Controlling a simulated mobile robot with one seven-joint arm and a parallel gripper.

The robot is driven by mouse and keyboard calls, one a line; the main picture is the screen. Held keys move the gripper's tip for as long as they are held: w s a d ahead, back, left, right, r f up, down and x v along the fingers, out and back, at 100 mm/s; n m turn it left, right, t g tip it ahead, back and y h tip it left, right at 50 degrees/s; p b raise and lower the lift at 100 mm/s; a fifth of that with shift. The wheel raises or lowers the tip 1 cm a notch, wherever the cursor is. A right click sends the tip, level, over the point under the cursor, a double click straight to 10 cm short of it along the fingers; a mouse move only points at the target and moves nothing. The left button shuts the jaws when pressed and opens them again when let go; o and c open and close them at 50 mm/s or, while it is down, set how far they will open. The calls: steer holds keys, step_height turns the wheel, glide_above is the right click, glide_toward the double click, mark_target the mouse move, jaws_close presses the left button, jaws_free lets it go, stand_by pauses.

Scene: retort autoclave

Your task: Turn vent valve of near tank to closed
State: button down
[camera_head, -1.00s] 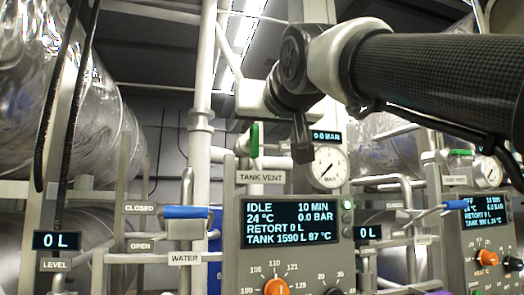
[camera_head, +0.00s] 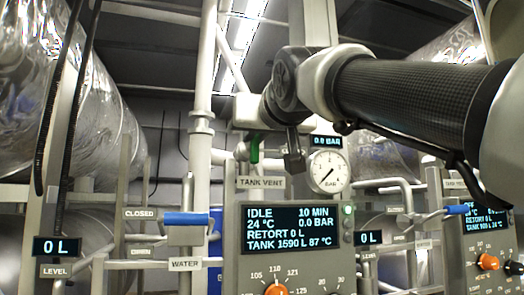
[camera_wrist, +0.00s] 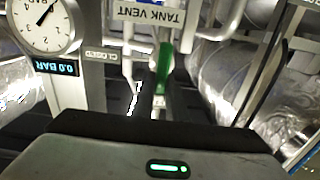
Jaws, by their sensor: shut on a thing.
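The vent valve's green handle (camera_head: 255,149) shows above the TANK VENT label (camera_head: 261,183) on the near tank's panel. It points roughly up and down. My gripper (camera_head: 254,132) is at the handle from above, and its jaws are shut on it; its fingers are mostly hidden in the head view. In the wrist view, the green handle (camera_wrist: 165,67) stands just beyond the dark gripper edge, below the TANK VENT label (camera_wrist: 154,17). A CLOSED label (camera_wrist: 95,56) is to the left of the handle there.
A round pressure gauge (camera_head: 329,171) and a 0.0 BAR display (camera_head: 328,141) are close to the right of my gripper. The control panel (camera_head: 291,226) reads IDLE. A blue-handled valve (camera_head: 187,218) and a white vertical pipe (camera_head: 201,150) are to the left.

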steer(key=shift+m, duration=0.4)
steer(key=shift+w+d+f+m+b, duration=0.15)
steer(key=shift+d+f+m, duration=0.2)
steer(key=shift+m, duration=2.5)
steer(key=shift+w+d+f+m+b, duration=0.1)
steer(key=shift+d+f+m+b, duration=0.15)
steer(key=shift+m, duration=2.65)
steer(key=shift+w+d+f+m+b, duration=0.1)
steer(key=shift+d+f+m, duration=0.3)
steer(key=shift+m, duration=2.45)
steer(key=shift+a, duration=0.1)
steer(key=c, duration=1.8)
jaws_free()
steer(key=shift+o, duration=0.2)
steer(key=shift+s, duration=0.15)
